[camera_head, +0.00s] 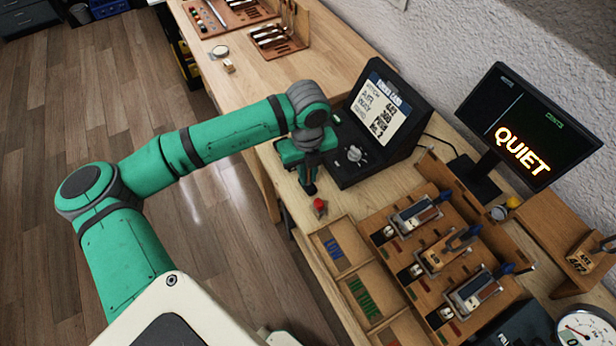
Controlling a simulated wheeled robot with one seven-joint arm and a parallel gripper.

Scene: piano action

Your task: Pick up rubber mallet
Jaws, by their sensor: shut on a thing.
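My gripper (309,188) points down at the bench's front edge, just left of the dark control box. It is shut on a small dark thing between its fingers, mostly hidden by the fingers and wrist. It looks to be the rubber mallet, but I cannot make out its head or handle clearly. I cannot tell whether it touches the bench. A small red-topped object (320,206) stands on the bench just below and right of the fingers, apart from them as far as I can see.
The dark control box (352,155) with a lit screen stands close right of my gripper. A monitor reading QUIET (525,130), a divided wooden tray (345,280) and piano-action fixtures (425,215) lie to the right. The bench (270,85) behind is partly clear.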

